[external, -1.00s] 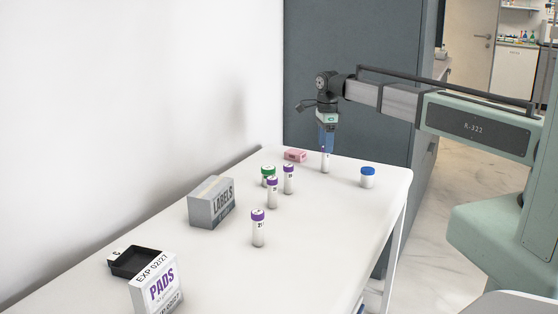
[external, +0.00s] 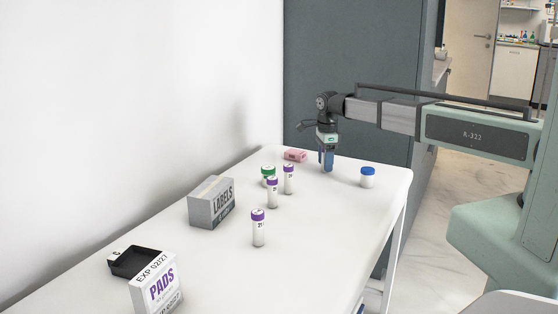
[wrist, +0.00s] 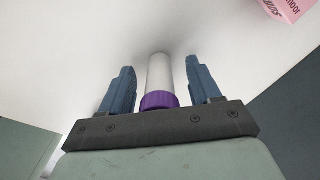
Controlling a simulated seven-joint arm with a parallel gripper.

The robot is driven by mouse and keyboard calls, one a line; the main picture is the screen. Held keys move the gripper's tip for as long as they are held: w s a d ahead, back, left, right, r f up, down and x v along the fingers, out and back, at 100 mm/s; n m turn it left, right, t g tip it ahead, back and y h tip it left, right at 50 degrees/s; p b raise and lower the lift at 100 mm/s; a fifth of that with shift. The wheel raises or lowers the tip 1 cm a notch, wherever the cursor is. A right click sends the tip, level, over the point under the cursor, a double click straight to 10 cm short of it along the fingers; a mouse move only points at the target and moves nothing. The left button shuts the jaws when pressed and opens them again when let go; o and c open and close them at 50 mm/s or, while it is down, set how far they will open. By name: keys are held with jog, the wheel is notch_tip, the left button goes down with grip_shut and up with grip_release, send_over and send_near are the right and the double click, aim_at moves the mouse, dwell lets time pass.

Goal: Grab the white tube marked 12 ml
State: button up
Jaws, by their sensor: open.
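A white tube with a purple cap (wrist: 160,75) stands between the two blue fingers of my gripper (wrist: 160,88) in the wrist view, with a gap on each side. Its marking is not visible there. In the external view my gripper (external: 326,165) is open and low at the table's far end, its fingers hiding most of that tube. Three other white tubes with purple caps stand apart on the table: a front one (external: 259,230), a middle one (external: 272,194) and a back one (external: 289,180). Their labels are too small to read fully.
A blue-capped jar (external: 367,178) stands right of my gripper, and a pink box (external: 295,155) lies to its left. A green-capped container (external: 268,172), a grey labels box (external: 211,203), a black tray (external: 122,266) and a pads box (external: 157,288) stand farther left. The table's right front is clear.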

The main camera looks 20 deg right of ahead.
jog(key=c, duration=1.1)
